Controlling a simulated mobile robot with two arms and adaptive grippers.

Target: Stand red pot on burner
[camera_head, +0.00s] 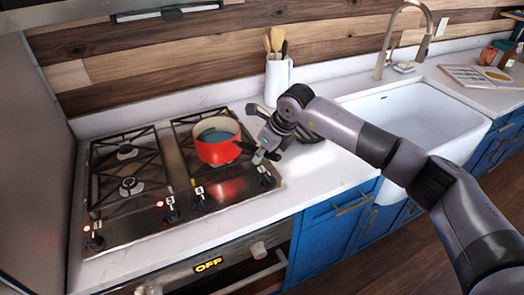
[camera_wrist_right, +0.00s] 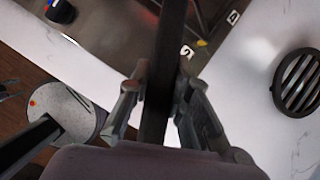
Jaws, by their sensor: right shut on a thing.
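The red pot (camera_head: 217,145) is over the right side of the cooktop, upright, with its open top showing a grey-blue inside. Its dark handle (camera_wrist_right: 160,100) points toward my right gripper. My right gripper (camera_head: 258,153) is shut on that handle, with one finger on each side of it in the right wrist view (camera_wrist_right: 158,105). The burner under the pot is hidden, and I cannot tell whether the pot touches the grate. The cooktop (camera_head: 160,215) has a second pair of burners on its left side, both bare. My left gripper is not in view.
A white crock (camera_head: 278,82) with wooden utensils stands behind my right gripper. A round dark slatted trivet (camera_wrist_right: 298,82) lies on the white counter right of the gripper. The white sink (camera_head: 425,115) and tap (camera_head: 405,38) are farther right. Lit knobs line the cooktop's front.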

